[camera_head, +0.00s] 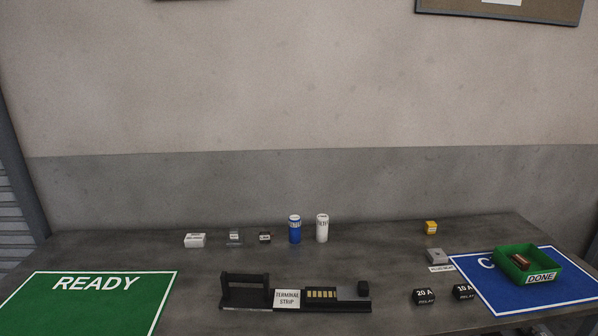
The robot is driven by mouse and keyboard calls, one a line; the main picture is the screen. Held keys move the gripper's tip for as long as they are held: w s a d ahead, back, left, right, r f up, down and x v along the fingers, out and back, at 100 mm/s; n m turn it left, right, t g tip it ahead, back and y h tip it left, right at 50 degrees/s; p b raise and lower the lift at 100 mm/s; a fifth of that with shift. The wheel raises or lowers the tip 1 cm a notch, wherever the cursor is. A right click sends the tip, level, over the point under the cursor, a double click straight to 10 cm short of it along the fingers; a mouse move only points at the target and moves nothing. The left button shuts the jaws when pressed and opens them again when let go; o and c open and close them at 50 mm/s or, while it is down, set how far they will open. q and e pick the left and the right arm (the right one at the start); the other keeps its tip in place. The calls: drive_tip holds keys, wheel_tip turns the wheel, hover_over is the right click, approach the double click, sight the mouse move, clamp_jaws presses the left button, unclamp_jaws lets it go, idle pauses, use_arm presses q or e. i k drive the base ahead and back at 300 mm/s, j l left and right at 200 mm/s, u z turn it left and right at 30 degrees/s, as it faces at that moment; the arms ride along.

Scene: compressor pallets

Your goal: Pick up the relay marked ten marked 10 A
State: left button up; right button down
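The relay marked 10 A (464,292) is a small black block with white lettering. It sits on the grey table at the right, by the left edge of the blue mat. A similar black relay marked 20 A (424,297) sits just to its left, with a small gap between them. My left gripper is not in view.
A green DONE tray (541,278) holding a brown item stands on the blue mat (490,290). A black terminal strip fixture (340,304) lies centre front. A green READY mat (60,300) is left. Small boxes, a blue can (295,230) and a white can (322,229) stand behind.

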sight(465, 292)
drive_tip(key=z, duration=1.3)
